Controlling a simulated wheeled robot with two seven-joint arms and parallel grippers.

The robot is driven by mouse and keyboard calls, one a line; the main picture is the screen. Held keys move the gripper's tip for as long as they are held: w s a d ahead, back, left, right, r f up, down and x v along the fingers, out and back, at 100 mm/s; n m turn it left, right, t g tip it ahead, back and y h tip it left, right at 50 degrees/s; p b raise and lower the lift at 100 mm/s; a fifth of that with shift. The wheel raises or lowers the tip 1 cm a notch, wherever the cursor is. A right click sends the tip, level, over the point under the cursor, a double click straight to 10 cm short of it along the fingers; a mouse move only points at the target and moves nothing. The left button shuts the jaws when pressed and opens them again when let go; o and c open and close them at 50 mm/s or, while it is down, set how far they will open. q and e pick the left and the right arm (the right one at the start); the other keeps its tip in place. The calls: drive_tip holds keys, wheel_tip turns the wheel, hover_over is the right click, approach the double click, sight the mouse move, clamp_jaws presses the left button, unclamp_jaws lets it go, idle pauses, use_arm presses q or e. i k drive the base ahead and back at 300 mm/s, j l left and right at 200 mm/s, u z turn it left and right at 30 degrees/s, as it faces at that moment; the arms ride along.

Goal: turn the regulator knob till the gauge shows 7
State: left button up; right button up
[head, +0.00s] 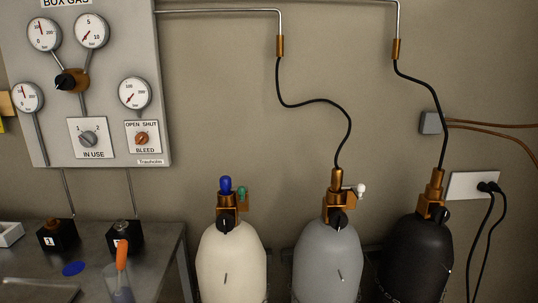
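The regulator knob (64,82) is black and sits on a brass regulator body (80,76) on the grey gas panel (118,55) at the upper left. Above it to the right is a round white gauge (92,31) with 5 and 10 on its dial. Its red needle appears to point to the lower left, near the low end; the exact reading is too small to tell. A second gauge (44,34), marked 100 and 200, is above the knob to the left. Neither of my grippers is in the head view, and nothing touches the knob.
The panel also has an IN USE selector (88,139) and an orange BLEED knob (141,139). Below is a metal bench (160,250) with black boxes and an orange-handled tool (122,254). A cream cylinder (230,265), grey cylinder (326,265) and black cylinder (415,260) stand right.

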sight(65, 82)
drive_tip(key=u, duration=1.25)
